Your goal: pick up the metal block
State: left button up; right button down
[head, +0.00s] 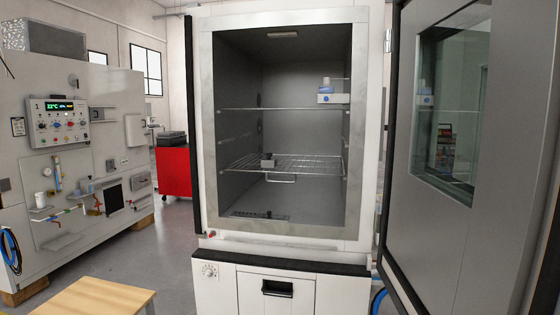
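A small dark grey metal block (268,160) sits on the lower wire shelf (310,163) inside the open test chamber (204,130).
The chamber door (400,200) stands open on the right. A white and blue object (333,96) is on the upper shelf (270,108). A wooden table (100,297) is at the lower left. A red cabinet (173,172) stands behind.

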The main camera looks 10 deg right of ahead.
aim_at(271, 163)
jog(key=i+l, duration=0.2)
jog(key=i, duration=0.25)
jog(key=i+l+z, duration=0.1)
jog(key=i, duration=0.35)
jog(key=i+l, duration=0.2)
jog(key=i, duration=0.3)
jog(key=l+z, duration=0.05)
